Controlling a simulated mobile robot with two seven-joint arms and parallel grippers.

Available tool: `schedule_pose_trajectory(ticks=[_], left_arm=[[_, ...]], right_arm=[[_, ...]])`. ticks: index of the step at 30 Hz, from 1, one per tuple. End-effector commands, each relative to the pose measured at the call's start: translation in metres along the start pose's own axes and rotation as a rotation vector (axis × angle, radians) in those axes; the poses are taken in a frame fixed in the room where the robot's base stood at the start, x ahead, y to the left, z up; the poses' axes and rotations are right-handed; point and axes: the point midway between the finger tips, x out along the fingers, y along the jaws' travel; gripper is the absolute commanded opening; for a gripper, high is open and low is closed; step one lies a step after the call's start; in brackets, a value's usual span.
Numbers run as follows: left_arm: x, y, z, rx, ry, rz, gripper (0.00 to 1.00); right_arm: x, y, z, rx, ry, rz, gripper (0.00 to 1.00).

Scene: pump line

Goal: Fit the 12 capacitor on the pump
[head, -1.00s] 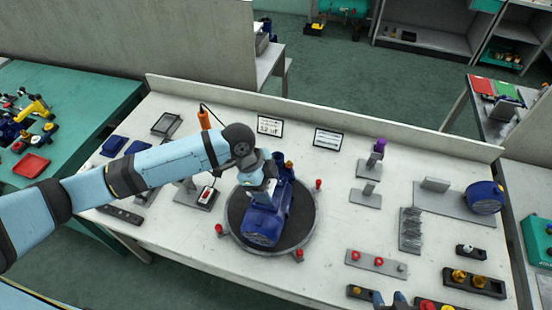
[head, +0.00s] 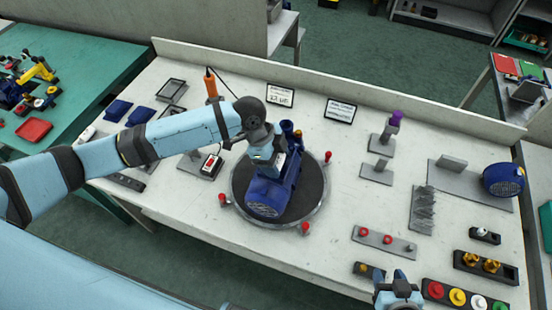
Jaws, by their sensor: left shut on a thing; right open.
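The blue pump (head: 268,202) lies on the dark round turntable (head: 312,185) in the middle of the bench. My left gripper (head: 268,158) is over the pump's upper left side. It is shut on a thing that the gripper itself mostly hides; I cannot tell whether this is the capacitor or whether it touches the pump. My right gripper (head: 398,290) is at the bottom edge, open, over the front of the bench. A small sign (head: 280,95) at the back seems to read 12 uF.
Red-topped posts (head: 305,228) ring the turntable. A second blue motor part (head: 503,180) sits on a grey stand at right. A strip of coloured caps (head: 458,297) and brass fittings (head: 491,265) lie front right. An orange-handled tool (head: 211,85) stands behind my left arm.

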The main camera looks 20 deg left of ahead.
Motion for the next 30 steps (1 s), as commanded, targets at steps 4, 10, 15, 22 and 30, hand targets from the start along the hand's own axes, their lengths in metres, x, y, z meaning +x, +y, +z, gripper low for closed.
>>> schedule_pose_trajectory(ticks=[4,10,15,22,30], left_arm=[[0.0065,0.0013,0.0035,-0.001,-0.005,0.003,0.44],[0.0083,0.0025,0.0046,-0.002,-0.007,0.007,0.44],[0.0099,0.0035,0.0055,-0.003,-0.009,0.009,0.44],[0.0106,0.0041,0.0064,-0.003,-0.010,0.012,0.44],[0.0110,0.0036,0.0074,-0.004,-0.011,0.012,0.44]], right_arm=[[0.0019,-0.0018,0.0001,0.003,0.004,-0.003,0.45],[0.0013,-0.0023,-0.0012,0.003,0.005,-0.003,0.45],[0.0011,-0.0026,-0.0001,0.003,0.004,-0.003,0.45],[-0.0001,-0.0028,0.0001,0.004,-0.001,-0.003,0.45],[-0.0022,-0.0029,-0.0022,0.004,-0.003,-0.003,0.45]])
